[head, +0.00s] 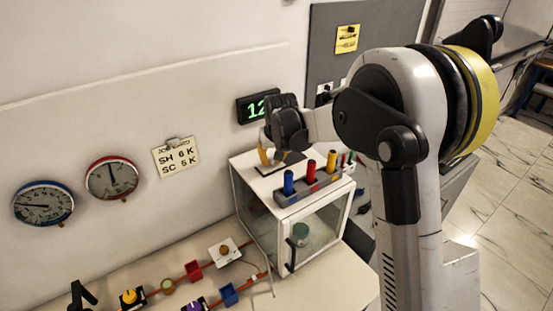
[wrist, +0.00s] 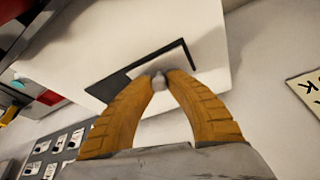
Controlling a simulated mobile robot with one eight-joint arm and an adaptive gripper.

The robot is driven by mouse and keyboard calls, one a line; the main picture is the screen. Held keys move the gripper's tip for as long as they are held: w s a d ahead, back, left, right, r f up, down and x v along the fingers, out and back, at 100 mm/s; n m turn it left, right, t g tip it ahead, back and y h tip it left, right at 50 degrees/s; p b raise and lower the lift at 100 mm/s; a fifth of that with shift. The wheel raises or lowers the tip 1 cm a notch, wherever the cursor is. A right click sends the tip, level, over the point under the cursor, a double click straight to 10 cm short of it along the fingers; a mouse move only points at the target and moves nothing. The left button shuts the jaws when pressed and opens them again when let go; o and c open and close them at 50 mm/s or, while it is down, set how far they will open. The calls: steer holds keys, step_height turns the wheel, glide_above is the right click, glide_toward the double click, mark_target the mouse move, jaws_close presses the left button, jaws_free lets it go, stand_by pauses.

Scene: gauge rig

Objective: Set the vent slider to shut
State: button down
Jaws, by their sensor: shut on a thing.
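The vent slider shows in the wrist view as a pale plate (wrist: 182,62) over a dark opening (wrist: 106,88) in the white cabinet top. The dark opening shows along the left of the plate and in a thin strip above it. A small grey knob (wrist: 158,82) stands on the slider. My gripper (wrist: 160,76) has its two orange fingers closed on this knob. In the head view my gripper (head: 268,160) reaches down onto the cabinet top, beside the dark vent (head: 291,160). The knob is hidden there.
The white cabinet (head: 258,213) has a glass door with a green jar (head: 300,232) inside. A rack (head: 308,191) with blue, red and yellow cylinders stands at its front edge. A digital display (head: 257,107) is behind my gripper. Gauges and a note (head: 176,157) are left.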

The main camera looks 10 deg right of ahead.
steer(key=c, duration=1.3)
jaws_free()
steer(key=shift+a, duration=0.35)
steer(key=shift+s+d, duration=0.1)
steer(key=shift+r, duration=0.3)
steer(key=v, duration=1.1)
steer(key=shift+s+r, duration=0.15)
steer(key=shift+r, duration=0.05)
